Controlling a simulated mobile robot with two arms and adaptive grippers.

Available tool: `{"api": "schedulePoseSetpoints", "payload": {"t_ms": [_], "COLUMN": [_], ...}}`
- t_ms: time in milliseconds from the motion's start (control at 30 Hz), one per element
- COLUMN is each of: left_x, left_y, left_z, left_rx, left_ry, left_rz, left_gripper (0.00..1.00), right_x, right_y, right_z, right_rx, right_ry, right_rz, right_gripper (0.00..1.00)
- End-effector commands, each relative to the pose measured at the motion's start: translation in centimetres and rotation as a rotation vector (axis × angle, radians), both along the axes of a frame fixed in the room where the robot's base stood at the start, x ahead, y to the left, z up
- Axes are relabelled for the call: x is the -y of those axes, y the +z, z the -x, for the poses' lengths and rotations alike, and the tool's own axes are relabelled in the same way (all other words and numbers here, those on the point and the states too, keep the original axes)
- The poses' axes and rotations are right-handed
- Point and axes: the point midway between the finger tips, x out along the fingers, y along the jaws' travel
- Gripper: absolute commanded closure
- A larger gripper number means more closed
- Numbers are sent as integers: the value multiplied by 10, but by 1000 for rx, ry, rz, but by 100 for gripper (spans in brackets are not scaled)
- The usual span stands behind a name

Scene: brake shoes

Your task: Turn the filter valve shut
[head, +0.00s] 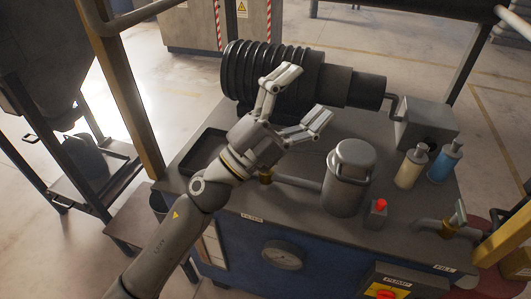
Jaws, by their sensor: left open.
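My left gripper (314,92) is open and empty, with its fingers spread above the bench top in front of the black ribbed motor. A brass valve body (265,177) sits on the pipe leading to the grey filter canister (349,178); it shows just below my gripper's wrist, which hides its upper part and any handle. A second brass valve (448,227) with an upright grey lever (459,212) is on a pipe at the right front corner. My right gripper is not in view.
The ribbed motor (262,72) fills the back of the bench. A cream bottle (411,167) and a blue bottle (444,162) stand at the right. A red button (379,207) is near the front edge. A black tray (203,150) lies at the left.

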Motion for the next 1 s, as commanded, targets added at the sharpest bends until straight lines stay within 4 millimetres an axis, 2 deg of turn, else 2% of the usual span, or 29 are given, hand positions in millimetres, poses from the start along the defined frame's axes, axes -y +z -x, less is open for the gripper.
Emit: {"api": "schedulePoseSetpoints", "payload": {"t_ms": [33,67,200,333,433,567,700,800,900,1000], "left_x": [20,32,76,96,94,71,23,-16,-48,-68], "left_y": [4,3,-20,-60,-94,-132,-155,-156,-150,-144], "left_z": [12,19,47,56,50,24,-16,-43,-62,-72], "left_rx": [83,128,314,439,498,523,482,416,347,297], "left_ry": [-61,-97,-254,-364,-417,-440,-401,-341,-280,-238], "left_rz": [-84,-138,-424,-731,-983,-1325,-1698,-1923,-2082,-2171], "left_gripper": [18,18,18,18,18,18,18,18,18,18], "right_x": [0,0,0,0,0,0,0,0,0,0], "right_y": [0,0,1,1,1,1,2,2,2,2], "right_z": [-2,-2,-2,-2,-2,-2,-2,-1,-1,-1], "right_rx": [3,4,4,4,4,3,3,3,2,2], "right_ry": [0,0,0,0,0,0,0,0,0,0], "right_rz": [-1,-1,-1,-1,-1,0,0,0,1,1], "right_gripper": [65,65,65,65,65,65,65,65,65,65]}}
